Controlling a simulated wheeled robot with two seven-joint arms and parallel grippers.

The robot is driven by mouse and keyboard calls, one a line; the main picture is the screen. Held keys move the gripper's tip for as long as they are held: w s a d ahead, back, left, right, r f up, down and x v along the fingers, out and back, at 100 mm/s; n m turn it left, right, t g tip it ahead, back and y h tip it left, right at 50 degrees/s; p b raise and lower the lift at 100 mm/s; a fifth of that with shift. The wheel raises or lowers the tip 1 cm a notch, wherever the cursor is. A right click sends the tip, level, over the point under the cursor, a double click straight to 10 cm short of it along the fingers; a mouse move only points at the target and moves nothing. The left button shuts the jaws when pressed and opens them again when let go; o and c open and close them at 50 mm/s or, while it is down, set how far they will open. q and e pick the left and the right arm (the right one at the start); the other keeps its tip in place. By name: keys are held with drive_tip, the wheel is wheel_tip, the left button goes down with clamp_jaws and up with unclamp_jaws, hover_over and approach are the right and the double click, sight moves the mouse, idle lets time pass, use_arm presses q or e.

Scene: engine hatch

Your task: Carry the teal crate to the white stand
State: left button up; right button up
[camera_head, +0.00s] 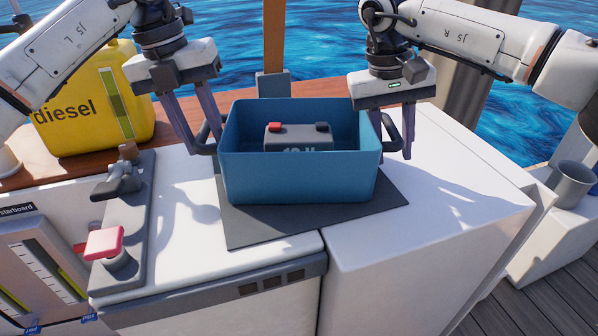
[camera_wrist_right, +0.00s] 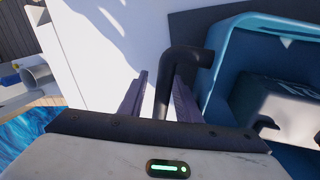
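The teal crate (camera_head: 290,178) sits upright on a dark grey mat (camera_head: 262,225) on the white counter. A grey battery (camera_head: 298,137) with a red terminal is inside it. The white stand (camera_head: 430,205) appears to be the white block to the right. My left gripper (camera_head: 200,146) is at the crate's left handle (camera_head: 208,138), fingers apart. My right gripper (camera_head: 396,150) has its fingers apart on either side of the right handle (camera_head: 393,132). The right wrist view shows that dark handle (camera_wrist_right: 166,85) between the spread fingers, with a gap on one side.
A yellow diesel can (camera_head: 85,100) stands at the back left. A grey panel with a red-handled lever (camera_head: 103,243) lies left of the crate. A wooden post (camera_head: 273,35) rises behind it. A grey cup (camera_head: 570,183) stands at the far right. The white block's top is mostly clear.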

drive_tip(key=shift+a, duration=0.2)
drive_tip(key=shift+r, duration=0.2)
drive_tip(key=v, duration=1)
drive_tip(key=shift+r, duration=0.1)
use_arm(q)
wheel_tip(320, 180, up, 8)
drive_tip(key=a, duration=0.1)
drive_tip(key=shift+a, duration=0.25)
use_arm(e)
drive_tip(key=shift+a+r, duration=0.1)
drive_tip(key=shift+r, duration=0.6)
use_arm(q)
drive_tip(key=shift+f, duration=0.1)
